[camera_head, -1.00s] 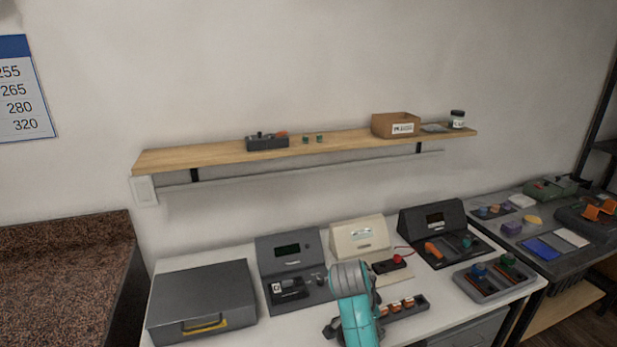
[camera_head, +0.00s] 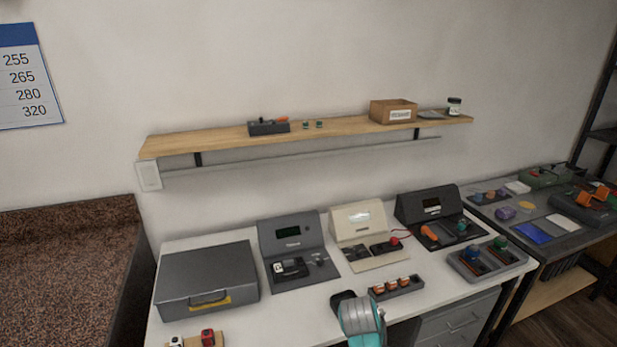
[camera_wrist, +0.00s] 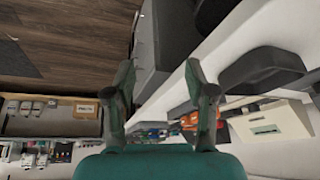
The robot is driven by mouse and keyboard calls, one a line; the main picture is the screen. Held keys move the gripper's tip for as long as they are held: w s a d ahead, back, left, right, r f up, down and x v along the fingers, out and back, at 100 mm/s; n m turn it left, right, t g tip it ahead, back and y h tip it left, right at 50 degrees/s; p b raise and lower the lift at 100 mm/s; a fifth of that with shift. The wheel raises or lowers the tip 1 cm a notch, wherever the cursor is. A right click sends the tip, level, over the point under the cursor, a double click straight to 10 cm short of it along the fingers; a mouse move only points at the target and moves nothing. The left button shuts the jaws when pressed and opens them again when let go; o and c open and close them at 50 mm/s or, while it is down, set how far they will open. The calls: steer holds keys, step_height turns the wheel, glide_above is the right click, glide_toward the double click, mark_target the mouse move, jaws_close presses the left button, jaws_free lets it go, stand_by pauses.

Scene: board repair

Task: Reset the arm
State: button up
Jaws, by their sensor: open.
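My gripper (camera_wrist: 158,78) is open in the wrist view, with its two fingers apart and nothing between them. In the head view my teal and grey arm (camera_head: 361,318) rises from the bottom edge over the front of the white table (camera_head: 285,318). The gripper itself is mostly hidden there behind the wrist, with only a dark part showing at its left. It is just in front of a dark strip holding several orange-and-white parts (camera_head: 397,285).
A grey case (camera_head: 207,270), a grey station (camera_head: 290,235), a cream station (camera_head: 358,217) and a black station (camera_head: 428,203) line the table. A grey tray (camera_head: 487,262) stands at right. A wooden shelf (camera_head: 210,147) hangs above. Two small blocks are at front left.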

steer(key=s+d+f+n+t+y, duration=0.1)
steer(key=s+d+f+n+t, duration=0.15)
steer(key=s+f, duration=0.9)
steer(key=s+n+t+y, duration=0.2)
steer(key=s+n+t, duration=0.15)
steer(key=s, duration=1.05)
steer(key=s+r+n+t, duration=0.3)
steer(key=s+r+t, duration=0.2)
steer(key=s+r, duration=1.6)
steer(key=shift+s+a+r+n, duration=0.2)
steer(key=shift+s+a+n, duration=0.2)
steer(key=shift+s, duration=0.75)
